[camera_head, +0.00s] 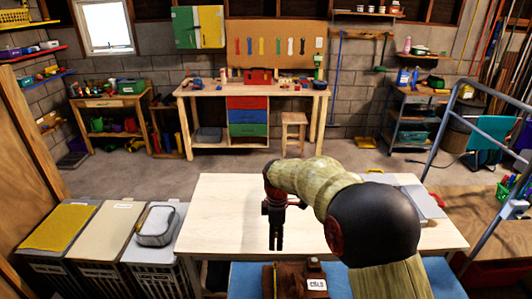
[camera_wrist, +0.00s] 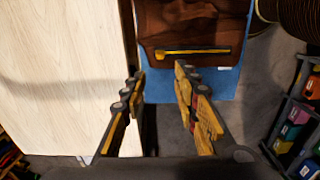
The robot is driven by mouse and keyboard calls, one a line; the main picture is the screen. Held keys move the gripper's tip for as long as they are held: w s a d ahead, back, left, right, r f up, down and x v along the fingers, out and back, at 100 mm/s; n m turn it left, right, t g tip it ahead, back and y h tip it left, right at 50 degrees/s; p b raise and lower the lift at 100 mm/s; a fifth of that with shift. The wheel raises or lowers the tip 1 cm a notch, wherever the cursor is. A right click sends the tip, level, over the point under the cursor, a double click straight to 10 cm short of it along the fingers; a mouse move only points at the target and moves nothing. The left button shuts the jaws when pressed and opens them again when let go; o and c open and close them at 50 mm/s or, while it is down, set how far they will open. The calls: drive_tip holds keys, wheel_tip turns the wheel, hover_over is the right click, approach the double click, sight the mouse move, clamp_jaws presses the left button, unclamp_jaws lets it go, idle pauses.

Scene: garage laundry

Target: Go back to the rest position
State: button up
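My gripper (camera_head: 276,246) points down over the front edge of the pale wooden table (camera_head: 215,215) in the head view. In the wrist view my gripper (camera_wrist: 158,74) has its two fingers spread apart with nothing between them. A brown object (camera_head: 288,280) with a small labelled piece on it lies on a blue surface (camera_head: 243,280) at the bottom of the head view. In the wrist view a brown object (camera_wrist: 185,25) with a yellow strip lies on the blue surface (camera_wrist: 205,90), beyond the fingertips and apart from them.
A metal rail (camera_head: 445,130) and a wooden box stand at right. A workbench (camera_head: 250,95) is at the back, with bare floor before it.

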drive_tip(key=s+d+r+m+t+b, duration=0.1)
drive_tip(key=s+d+r+m, duration=0.3)
drive_tip(key=s, duration=0.7)
drive_tip(key=s+d+r+m+t+b, duration=0.1)
drive_tip(key=s+d+r+m, duration=0.4)
drive_tip(key=s, duration=0.6)
drive_tip(key=s+d+r+m+t+b, duration=0.1)
drive_tip(key=s+d+r+m+t, duration=0.2)
drive_tip(key=s+r+m, duration=0.3)
drive_tip(key=s+d+m, duration=0.1)
drive_tip(key=s+m, duration=0.1)
drive_tip(key=s, duration=0.3)
drive_tip(key=shift+d+r+m+t, duration=0.25)
drive_tip(key=shift+d+m+t, duration=0.05)
drive_tip(key=shift+d, duration=0.05)
drive_tip(key=shift+s, duration=0.1)
